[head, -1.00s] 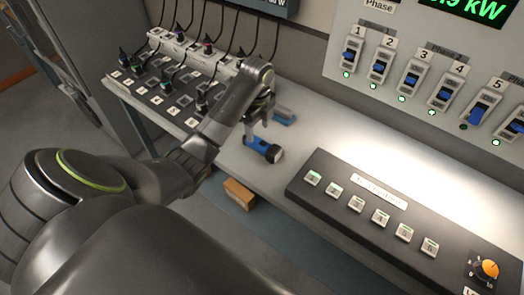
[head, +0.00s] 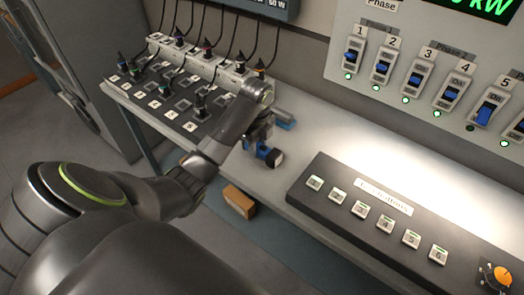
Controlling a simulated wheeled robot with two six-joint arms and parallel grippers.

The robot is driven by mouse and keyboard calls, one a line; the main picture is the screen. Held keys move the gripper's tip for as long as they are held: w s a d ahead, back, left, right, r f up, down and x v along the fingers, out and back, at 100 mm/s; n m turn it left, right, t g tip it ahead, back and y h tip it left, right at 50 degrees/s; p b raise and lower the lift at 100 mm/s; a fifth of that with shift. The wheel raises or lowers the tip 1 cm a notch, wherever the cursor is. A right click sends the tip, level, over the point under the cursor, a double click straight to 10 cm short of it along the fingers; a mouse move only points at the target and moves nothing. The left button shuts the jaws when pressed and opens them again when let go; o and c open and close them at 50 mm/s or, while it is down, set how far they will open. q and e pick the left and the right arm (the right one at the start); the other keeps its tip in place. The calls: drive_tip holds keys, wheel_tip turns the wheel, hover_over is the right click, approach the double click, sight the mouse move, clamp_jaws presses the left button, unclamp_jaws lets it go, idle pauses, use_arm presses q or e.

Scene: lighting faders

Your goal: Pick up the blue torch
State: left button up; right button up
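The blue torch (head: 265,153) lies on the grey bench top in the head view, its dark, wide head with a pale end pointing to the right. My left gripper (head: 254,141) reaches down over the torch's handle end and hides part of it. The fingers are at the torch, but they are small and dark here, so I cannot tell whether they are closed on it. My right gripper is not in view.
A blue object (head: 284,121) lies just behind the gripper. A patch panel with plugs and cables (head: 158,96) stands to the left. A black button box (head: 330,208) lies to the right. A cardboard box (head: 239,201) sits below the bench. Bench between torch and button box is clear.

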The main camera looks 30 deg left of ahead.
sight(258, 145)
use_arm(q)
drive_tip(key=c, duration=0.4)
drive_tip(key=shift+r, duration=0.1)
wheel_tip(258, 145, up, 8)
drive_tip(key=p, duration=0.7)
drive_tip(key=shift+r, duration=0.15)
wheel_tip(258, 145, up, 8)
drive_tip(key=p, duration=0.8)
drive_tip(key=shift+f, duration=0.25)
